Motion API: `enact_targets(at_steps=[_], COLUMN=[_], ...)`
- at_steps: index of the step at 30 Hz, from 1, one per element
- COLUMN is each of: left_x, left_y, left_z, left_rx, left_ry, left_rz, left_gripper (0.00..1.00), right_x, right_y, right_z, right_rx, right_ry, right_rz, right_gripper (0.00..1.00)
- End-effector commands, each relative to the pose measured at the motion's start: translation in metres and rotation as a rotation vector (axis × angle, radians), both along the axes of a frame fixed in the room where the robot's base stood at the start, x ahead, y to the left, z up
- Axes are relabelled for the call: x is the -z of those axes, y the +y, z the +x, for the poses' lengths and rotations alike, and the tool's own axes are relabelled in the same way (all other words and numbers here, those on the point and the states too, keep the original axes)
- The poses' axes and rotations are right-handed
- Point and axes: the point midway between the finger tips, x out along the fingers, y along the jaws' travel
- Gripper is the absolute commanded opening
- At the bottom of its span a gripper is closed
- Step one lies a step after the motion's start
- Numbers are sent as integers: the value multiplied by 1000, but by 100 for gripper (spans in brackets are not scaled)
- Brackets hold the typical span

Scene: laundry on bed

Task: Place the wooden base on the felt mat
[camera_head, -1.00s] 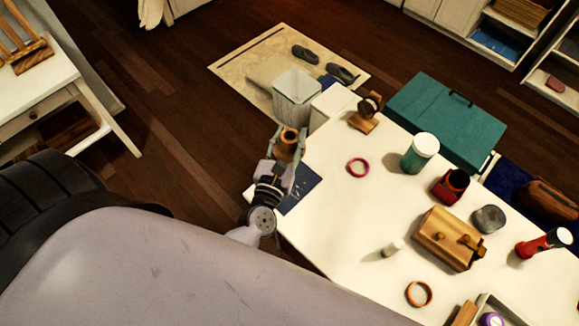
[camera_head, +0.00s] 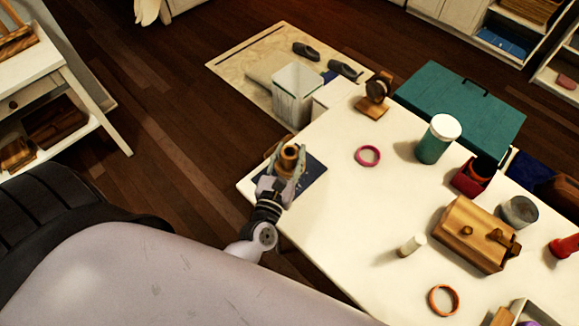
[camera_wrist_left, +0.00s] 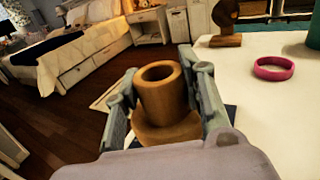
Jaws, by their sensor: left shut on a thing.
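The wooden base (camera_head: 289,152) is a brown piece with a round hollow neck and a wider foot. My left gripper (camera_head: 286,166) is shut on it at the table's left corner. In the left wrist view the base (camera_wrist_left: 160,92) stands upright between the two fingers. The dark blue felt mat (camera_head: 312,174) lies flat at that corner, partly hidden by the gripper and base. A sliver of the mat (camera_wrist_left: 231,114) shows right of the fingers in the left wrist view. I cannot tell whether the base touches the mat. My right gripper is out of view.
The white table (camera_head: 345,215) holds a pink ring (camera_head: 367,156), a wooden stand (camera_head: 373,107), a green jar (camera_head: 436,143), a small white bottle (camera_head: 411,245) and a wooden box (camera_head: 468,235). A white bin (camera_head: 297,97) stands behind the corner.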

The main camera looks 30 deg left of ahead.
Motion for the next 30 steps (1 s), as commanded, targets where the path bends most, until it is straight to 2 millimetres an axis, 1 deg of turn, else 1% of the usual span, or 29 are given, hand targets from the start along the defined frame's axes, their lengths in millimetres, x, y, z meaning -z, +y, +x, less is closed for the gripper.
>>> enact_targets(at_steps=[10,12,19,23,24,30], left_x=[41,43,41,46,45,44], left_y=[0,0,0,0,0,0], left_z=[0,0,0,0,0,0], left_rx=[-1,-1,-1,0,0,0], left_ry=[-1,-1,-1,-1,0,0], left_rz=[0,0,0,0,0,0], left_gripper=[7,7,7,7,38,52], right_x=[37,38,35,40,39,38], right_y=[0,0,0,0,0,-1], right_z=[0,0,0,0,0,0], right_rx=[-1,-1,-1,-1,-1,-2], right_ry=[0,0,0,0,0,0], right_rz=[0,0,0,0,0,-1], right_gripper=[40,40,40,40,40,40])
